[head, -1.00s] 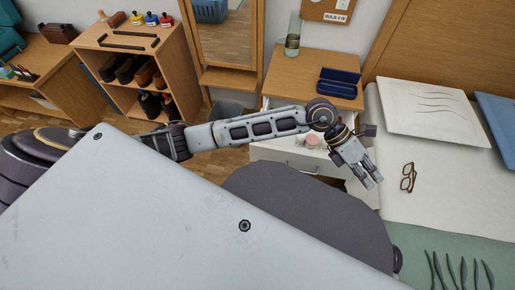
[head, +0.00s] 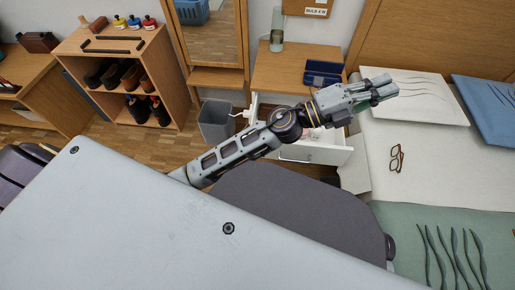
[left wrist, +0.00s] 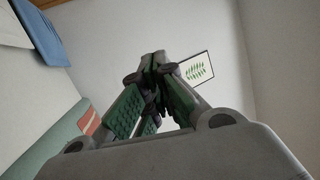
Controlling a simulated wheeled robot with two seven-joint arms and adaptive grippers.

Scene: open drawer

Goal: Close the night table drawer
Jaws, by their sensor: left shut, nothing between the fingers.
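The night table (head: 283,75) stands beside the bed at the top centre of the head view. Its white drawer (head: 318,155) is pulled out toward me, and small items lie inside, partly hidden by my left arm. My left gripper (head: 390,86) is above and to the right of the drawer, over the bed's edge near the pillow, pointing right. It touches neither drawer nor table. In the left wrist view its fingers (left wrist: 156,75) meet at the tips with nothing between them. My right gripper is not in view.
A dark blue case (head: 323,73) and a glass vase (head: 277,30) stand on the night table. A grey bin (head: 216,122) stands left of it. Glasses (head: 396,158) lie on the bed. A shoe shelf (head: 120,75) is at the left.

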